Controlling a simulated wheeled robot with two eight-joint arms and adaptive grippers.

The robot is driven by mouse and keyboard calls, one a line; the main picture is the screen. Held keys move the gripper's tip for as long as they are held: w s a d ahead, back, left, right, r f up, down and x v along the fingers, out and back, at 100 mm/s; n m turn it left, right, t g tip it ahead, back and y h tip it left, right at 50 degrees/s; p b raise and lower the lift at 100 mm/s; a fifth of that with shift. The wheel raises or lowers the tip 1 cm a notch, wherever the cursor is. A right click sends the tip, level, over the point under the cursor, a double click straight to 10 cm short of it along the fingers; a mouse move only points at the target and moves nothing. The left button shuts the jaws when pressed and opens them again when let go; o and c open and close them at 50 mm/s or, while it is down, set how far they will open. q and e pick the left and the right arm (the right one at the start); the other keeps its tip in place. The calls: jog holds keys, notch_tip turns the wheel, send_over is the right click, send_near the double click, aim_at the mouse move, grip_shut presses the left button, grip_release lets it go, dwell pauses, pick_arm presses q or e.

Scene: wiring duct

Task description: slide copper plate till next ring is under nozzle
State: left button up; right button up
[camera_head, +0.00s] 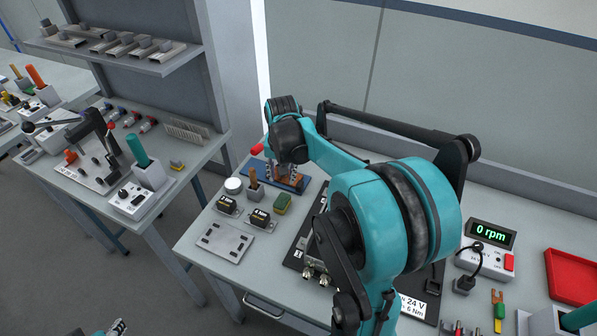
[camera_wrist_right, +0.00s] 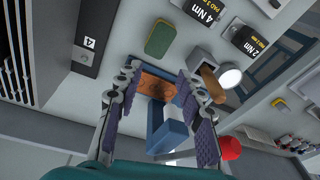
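The copper plate (camera_wrist_right: 155,84) lies on a blue fixture (camera_wrist_right: 153,112) in the right wrist view. In the head view the plate (camera_head: 291,180) is mostly hidden by my right gripper (camera_head: 282,173). The right gripper's two padded fingers (camera_wrist_right: 158,92) are apart, one on each side of the plate and fixture. I cannot tell whether they touch the plate. A blue upright block, possibly the nozzle's holder, stands between the fingers. The nozzle tip and the plate's rings are not clear. A small part of my left gripper (camera_head: 118,327) shows at the bottom edge.
A red knob (camera_wrist_right: 229,148) sits beside the right finger. A green-topped sponge (camera_head: 282,203), a wooden-handled tool in a holder (camera_head: 254,184), a white round cap (camera_head: 233,186) and two black boxes stand near the fixture. A slotted metal plate (camera_head: 226,242) lies in front.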

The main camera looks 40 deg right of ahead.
aim_at(300, 183)
jog(key=d+f+m, duration=0.1)
jog(key=d, duration=0.1)
jog(key=w+d+m+g+p, duration=0.1)
jog(key=d, duration=0.2)
jog(key=w+d+f+m+p, duration=0.1)
jog(key=d, duration=0.2)
jog(key=shift+d+f+g+y, duration=0.1)
jog(key=shift+f+g+y, duration=0.2)
jog(key=shift+d+f, duration=0.15)
jog(key=shift+f, duration=0.2)
notch_tip(300, 183, down, 8)
jog(key=shift+r+b, duration=0.25)
jog(key=shift+b, duration=0.9)
pick_arm(q)
jog(key=shift+r, duration=0.35)
pick_arm(e)
grip_shut()
